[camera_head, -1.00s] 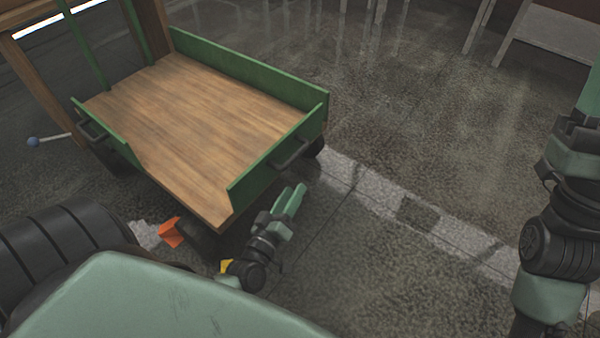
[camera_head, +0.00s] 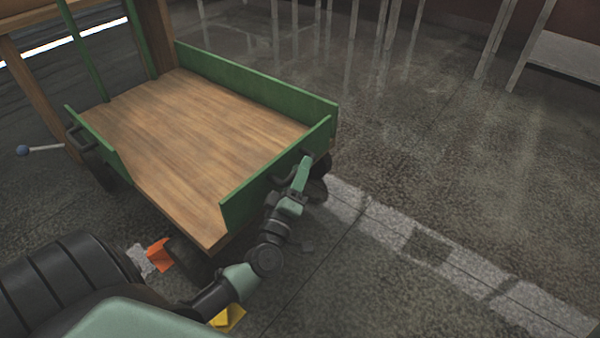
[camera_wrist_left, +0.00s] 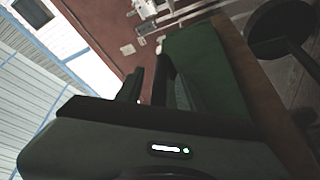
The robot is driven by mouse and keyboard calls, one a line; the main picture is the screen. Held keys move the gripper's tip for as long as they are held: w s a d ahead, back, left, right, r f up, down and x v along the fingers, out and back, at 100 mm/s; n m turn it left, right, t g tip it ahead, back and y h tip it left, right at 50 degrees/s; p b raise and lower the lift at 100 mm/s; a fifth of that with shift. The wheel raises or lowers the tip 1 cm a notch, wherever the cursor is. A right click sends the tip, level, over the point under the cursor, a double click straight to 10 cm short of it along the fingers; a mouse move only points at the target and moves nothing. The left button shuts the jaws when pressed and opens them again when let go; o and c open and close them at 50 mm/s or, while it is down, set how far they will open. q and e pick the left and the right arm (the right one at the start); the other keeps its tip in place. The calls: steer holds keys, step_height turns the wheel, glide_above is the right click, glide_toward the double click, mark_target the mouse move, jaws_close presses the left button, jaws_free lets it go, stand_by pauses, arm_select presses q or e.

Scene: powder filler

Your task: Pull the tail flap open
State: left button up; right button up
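A cart with a bare wooden bed (camera_head: 195,145) stands at the left in the head view. Its green tail flap (camera_head: 262,183) is upright at the near right end, with a dark handle (camera_head: 285,180) on its outer face. My left gripper (camera_head: 302,175) is at this handle, partly covering it. I cannot tell whether it touches or grips the handle. In the left wrist view a green panel (camera_wrist_left: 203,70) fills the upper middle, close beyond my fingers; the finger gap is not clear. My right gripper is out of view.
A green side wall (camera_head: 255,82) runs along the cart's far side. A blue-knobbed lever (camera_head: 22,150) sticks out at left. An orange block (camera_head: 159,254) and a yellow piece (camera_head: 229,318) are low near the cart. The floor right of the flap is clear.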

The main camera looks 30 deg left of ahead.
arm_select(q)
steer(key=shift+w, duration=0.1)
jaws_close()
stand_by(1.4)
